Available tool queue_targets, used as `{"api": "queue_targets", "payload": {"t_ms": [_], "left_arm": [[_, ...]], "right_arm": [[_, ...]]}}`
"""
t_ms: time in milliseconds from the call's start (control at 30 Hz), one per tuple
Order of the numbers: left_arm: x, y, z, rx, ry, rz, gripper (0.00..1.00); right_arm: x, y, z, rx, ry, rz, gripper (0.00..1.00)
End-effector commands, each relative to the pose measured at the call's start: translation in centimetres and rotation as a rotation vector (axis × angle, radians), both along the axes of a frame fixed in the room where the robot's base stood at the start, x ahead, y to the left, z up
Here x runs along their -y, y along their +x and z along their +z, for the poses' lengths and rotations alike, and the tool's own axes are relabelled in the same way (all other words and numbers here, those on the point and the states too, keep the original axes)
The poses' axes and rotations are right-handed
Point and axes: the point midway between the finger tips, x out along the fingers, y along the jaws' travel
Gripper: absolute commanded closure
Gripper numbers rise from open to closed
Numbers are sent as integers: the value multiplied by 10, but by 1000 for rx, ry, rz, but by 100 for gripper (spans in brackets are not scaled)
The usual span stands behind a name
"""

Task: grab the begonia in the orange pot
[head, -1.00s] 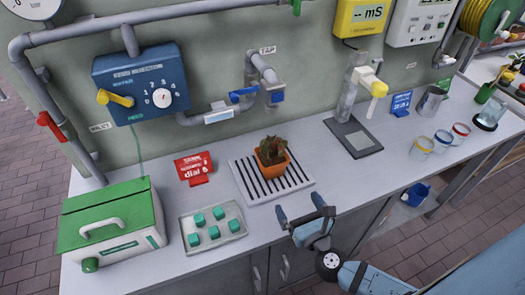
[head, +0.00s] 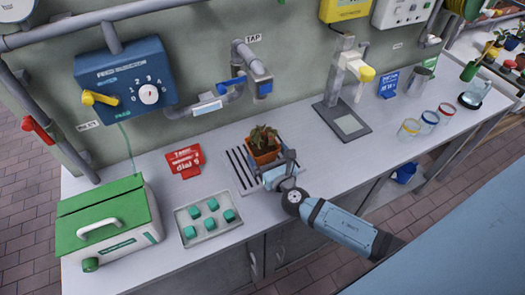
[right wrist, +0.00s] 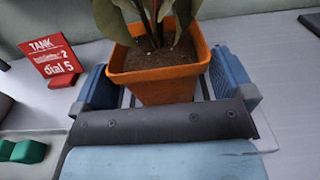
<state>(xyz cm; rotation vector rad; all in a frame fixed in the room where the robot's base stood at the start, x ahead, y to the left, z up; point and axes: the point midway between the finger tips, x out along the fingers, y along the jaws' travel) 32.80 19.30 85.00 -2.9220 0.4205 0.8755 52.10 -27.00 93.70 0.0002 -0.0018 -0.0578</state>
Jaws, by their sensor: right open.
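The begonia (head: 263,137) has dark green and reddish leaves and stands upright in a square orange pot (head: 262,156). The pot sits on the slatted drain rack (head: 238,170) on the counter. My right gripper (head: 268,168) is at the pot from the front. In the right wrist view the orange pot (right wrist: 158,80) is between the two blue fingers, one on each side. The right gripper is open; a small gap seems to show beside the pot, though contact is hard to tell. My left gripper is not in view.
A tray of teal cubes (head: 208,220) and a green box (head: 108,232) stand to the left. A red dial sign (head: 186,162) is behind left. A grey stand with a yellow-tipped nozzle (head: 345,85) is to the right. A tap (head: 258,75) hangs above the rack.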

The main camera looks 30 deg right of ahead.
Motion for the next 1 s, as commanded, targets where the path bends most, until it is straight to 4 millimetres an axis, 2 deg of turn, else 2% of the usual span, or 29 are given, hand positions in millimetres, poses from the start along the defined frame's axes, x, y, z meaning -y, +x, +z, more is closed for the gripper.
{"api": "queue_targets", "payload": {"t_ms": [100,200,433,467,633,867,1000], "left_arm": [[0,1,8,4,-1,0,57],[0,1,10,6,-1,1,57],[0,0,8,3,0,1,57],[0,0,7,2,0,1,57],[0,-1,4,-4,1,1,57],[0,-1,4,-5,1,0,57],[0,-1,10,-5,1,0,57]], "right_arm": [[1,18,2,0,0,0,0],[1,25,2,0,0,1,0],[1,26,1,-1,0,1,0],[1,26,1,-1,0,1,2],[1,26,1,-1,0,1,41],[1,26,3,1,1,0,43],[1,26,18,3,2,-1,43]]}}
